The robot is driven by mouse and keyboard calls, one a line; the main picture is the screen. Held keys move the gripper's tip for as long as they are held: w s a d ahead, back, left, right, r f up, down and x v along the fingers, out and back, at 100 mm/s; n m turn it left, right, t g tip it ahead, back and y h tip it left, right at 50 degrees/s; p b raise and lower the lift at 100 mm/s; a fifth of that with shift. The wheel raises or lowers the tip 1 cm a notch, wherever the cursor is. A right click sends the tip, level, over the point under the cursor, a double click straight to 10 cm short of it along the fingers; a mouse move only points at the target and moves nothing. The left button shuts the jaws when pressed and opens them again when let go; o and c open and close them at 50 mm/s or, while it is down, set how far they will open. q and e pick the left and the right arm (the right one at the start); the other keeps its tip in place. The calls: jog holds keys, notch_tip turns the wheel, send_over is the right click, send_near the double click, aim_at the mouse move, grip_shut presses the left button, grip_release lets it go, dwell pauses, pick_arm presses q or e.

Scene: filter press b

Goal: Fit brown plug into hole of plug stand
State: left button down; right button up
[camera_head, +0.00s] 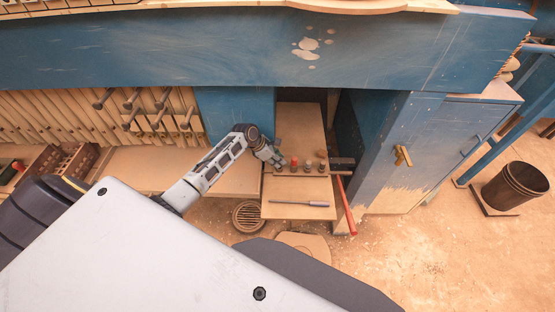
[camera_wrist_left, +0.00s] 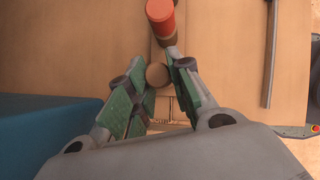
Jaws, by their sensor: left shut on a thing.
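My left gripper (camera_head: 276,162) is low over the left end of the plug stand (camera_head: 301,174), a narrow wooden bar on a small bench. In the left wrist view, the green-padded fingers (camera_wrist_left: 160,76) are shut on the brown plug (camera_wrist_left: 157,74), whose round top shows between them. A red plug (camera_wrist_left: 160,18) with a brown lower part stands just beyond it. The hole and the brown plug's lower end are hidden. My right gripper is not in view.
A pen-like tool (camera_head: 298,203) lies on the bench (camera_head: 285,211) in front of the stand. A red-handled tool (camera_head: 347,205) leans at the bench's right side. A blue cabinet (camera_head: 430,130) stands to the right and a blue panel (camera_head: 235,117) behind the arm.

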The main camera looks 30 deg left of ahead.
pick_arm(q)
jog(key=shift+f, duration=1)
dwell(0.3)
jog(key=c, duration=1.2)
grip_release()
jog(key=shift+a+r, duration=0.1)
jog(key=shift+v, duration=5.85)
jog(key=shift+s, duration=0.15)
